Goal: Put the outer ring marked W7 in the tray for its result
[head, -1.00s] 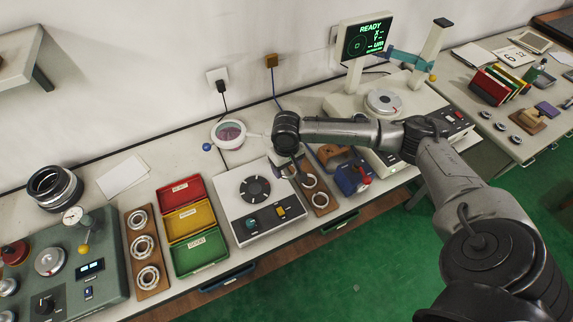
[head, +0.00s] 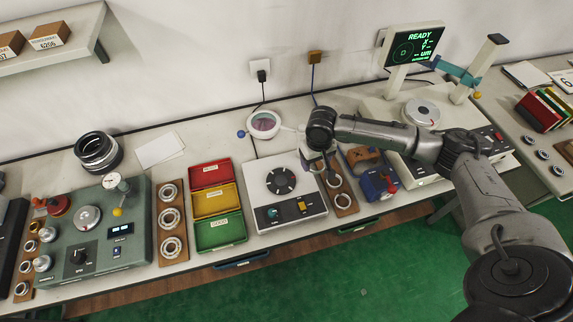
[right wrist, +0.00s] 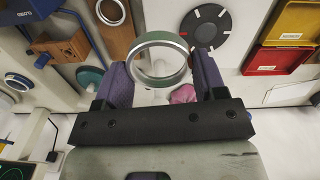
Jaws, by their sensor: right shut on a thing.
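My right gripper (right wrist: 161,68) is shut on a steel bearing ring (right wrist: 160,77), held between its two purple finger pads. No W7 mark is legible on it. In the head view my right gripper (head: 318,160) is above the bench, between the grey-white tester and a wooden board with rings. Three open trays stand in a column left of the tester: red (head: 210,173) at the back, yellow (head: 215,188) in the middle, green (head: 220,222) in front. The green label seems to read GOOD; the others are too small to read surely. My left gripper is out of view.
The tester (head: 262,215) with a black dial lies between the trays and my right gripper. A wooden board (head: 345,186) with rings and a blue-red tool (head: 379,186) are to its right. A magnifier (head: 264,124) stands behind. Another ring board (head: 171,252) is left of the trays.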

